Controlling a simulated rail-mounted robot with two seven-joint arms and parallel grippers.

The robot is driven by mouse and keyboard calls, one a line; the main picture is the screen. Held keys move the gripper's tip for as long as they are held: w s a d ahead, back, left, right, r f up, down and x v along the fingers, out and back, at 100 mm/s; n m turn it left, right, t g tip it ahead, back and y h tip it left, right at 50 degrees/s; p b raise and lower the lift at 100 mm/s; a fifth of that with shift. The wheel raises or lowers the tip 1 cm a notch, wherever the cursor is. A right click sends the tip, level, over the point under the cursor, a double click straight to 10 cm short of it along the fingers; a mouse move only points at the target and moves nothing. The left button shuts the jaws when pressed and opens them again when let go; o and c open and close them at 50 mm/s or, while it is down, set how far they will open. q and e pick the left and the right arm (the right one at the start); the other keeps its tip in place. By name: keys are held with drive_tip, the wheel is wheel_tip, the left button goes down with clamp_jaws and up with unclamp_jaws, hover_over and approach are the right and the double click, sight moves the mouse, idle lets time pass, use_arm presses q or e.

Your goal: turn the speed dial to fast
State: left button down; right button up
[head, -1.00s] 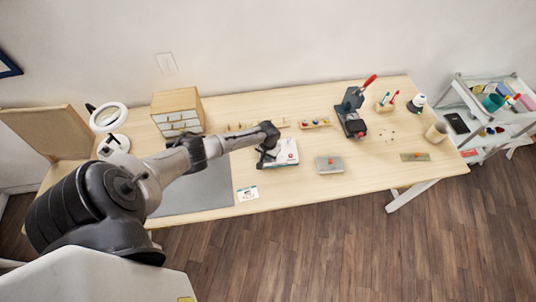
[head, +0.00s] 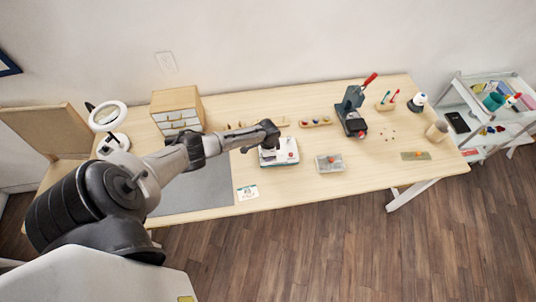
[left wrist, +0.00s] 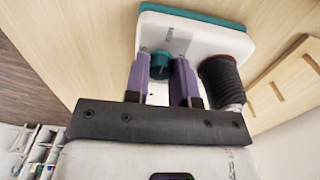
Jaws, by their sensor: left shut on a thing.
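The white machine with a teal base (head: 290,158) sits on the table in the head view. The left wrist view shows its white top (left wrist: 205,38) close up. A round teal dial (left wrist: 160,66) stands on that top, with small marks near it. My left gripper (left wrist: 161,62) has its two purple fingers on either side of the dial and is shut on it. My right gripper is not in view.
A ribbed dark cylinder (left wrist: 222,82) stands close beside the right finger. A shallow grey box (head: 329,163) is right of the machine, and a small card (head: 247,192) lies in front. A wooden rack (head: 315,122) and drawer box (head: 177,108) stand behind.

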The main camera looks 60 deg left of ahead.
use_arm(q)
drive_tip(key=m+b, duration=0.1)
drive_tip(key=m, duration=0.3)
drive_tip(key=shift+f+m, duration=0.1)
drive_tip(key=shift+m, duration=0.2)
drive_tip(key=m+b, duration=0.1)
drive_tip(key=m, duration=0.2)
drive_tip(key=shift+m, duration=0.4)
drive_tip(key=m+b, duration=0.2)
drive_tip(key=m, duration=0.4)
drive_tip(key=shift+m+b, duration=0.5)
drive_tip(key=shift+m, duration=1.2)
drive_tip(key=c, duration=0.9)
unclamp_jaws()
drive_tip(key=shift+c, duration=0.2)
